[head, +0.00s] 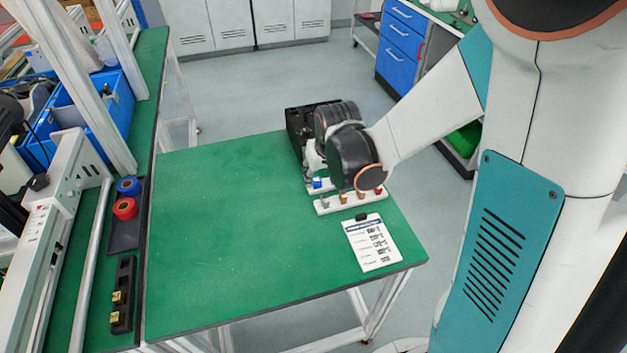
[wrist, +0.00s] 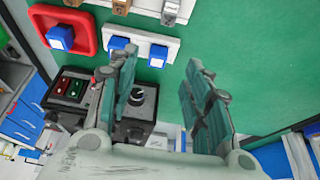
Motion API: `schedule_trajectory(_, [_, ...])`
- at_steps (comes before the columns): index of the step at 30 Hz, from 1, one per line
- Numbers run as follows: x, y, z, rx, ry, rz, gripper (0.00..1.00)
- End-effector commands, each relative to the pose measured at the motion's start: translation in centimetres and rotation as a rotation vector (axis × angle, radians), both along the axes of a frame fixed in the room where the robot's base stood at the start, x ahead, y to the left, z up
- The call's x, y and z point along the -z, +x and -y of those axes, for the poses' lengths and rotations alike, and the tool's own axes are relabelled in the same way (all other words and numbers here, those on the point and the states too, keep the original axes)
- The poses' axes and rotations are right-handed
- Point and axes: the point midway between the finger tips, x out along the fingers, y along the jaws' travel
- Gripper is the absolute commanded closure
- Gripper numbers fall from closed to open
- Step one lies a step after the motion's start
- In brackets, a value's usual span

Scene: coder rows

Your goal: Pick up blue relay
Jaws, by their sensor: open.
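Several blue relays show in the wrist view. One blue relay (wrist: 60,38) sits on a red holder (wrist: 84,17) at the upper left. Two more, a left blue relay (wrist: 118,44) and a right blue relay (wrist: 158,56), are on a white strip (wrist: 140,37) at the top middle. My gripper (wrist: 163,68) is open, with nothing between its fingers; the left finger overlaps the strip's lower area in the picture. In the head view, one blue piece (head: 317,182) shows beside my wrist, which hides the fingers and the other relays.
A second white strip (head: 328,206) holds silver, brown and red pieces. A black control box (wrist: 148,97) with a dial stands behind the gripper. A paper sheet (head: 372,243) lies near the table's right corner. The green table's (head: 230,230) left and middle are clear.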

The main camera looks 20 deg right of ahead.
Motion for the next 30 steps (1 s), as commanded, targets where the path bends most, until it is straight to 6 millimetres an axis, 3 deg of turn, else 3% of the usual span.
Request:
schedule_trajectory(7, [1.2,0.5,0.1,0.000,0.000,0.000,0.55])
schedule_trajectory(16, [5.0,2.2,0.3,0.001,0.000,0.000,0.55])
schedule_trajectory(24, [5.1,2.3,0.3,0.000,0.000,0.000,0.55])
schedule_trajectory(30, [5.1,2.3,0.3,0.000,0.000,0.000,0.95])
